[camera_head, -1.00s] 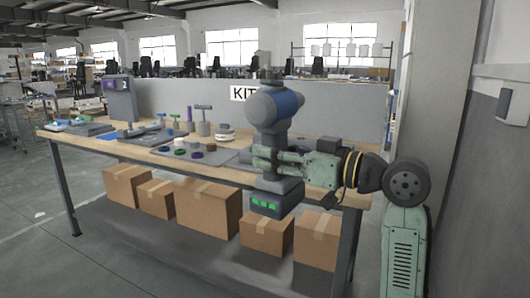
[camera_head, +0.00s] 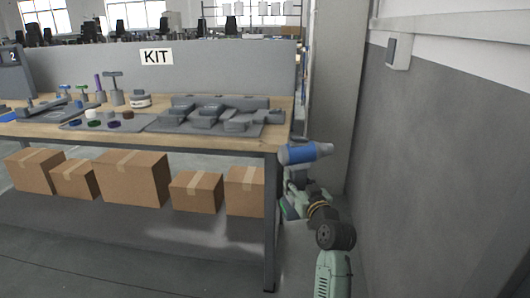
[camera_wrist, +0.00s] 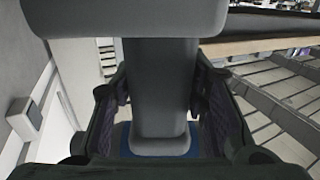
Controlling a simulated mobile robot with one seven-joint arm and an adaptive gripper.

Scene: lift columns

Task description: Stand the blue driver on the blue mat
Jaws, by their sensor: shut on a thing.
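The blue driver (camera_head: 303,153) is in my gripper (camera_head: 297,184), off the right end of the table and beside the wall. Its blue body lies roughly level in the head view, with the grip below it. In the wrist view, the driver's grey handle (camera_wrist: 158,88) runs between the two fingers of my gripper (camera_wrist: 160,112), which is shut on it. The driver's lower end is mostly hidden by my gripper in the head view.
The wooden workbench (camera_head: 215,144) carries grey trays, rings and small tools. A grey panel with a KIT sign (camera_head: 156,57) stands behind. Several cardboard boxes (camera_head: 135,178) sit below. A pillar and grey wall (camera_head: 430,170) bound the right side.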

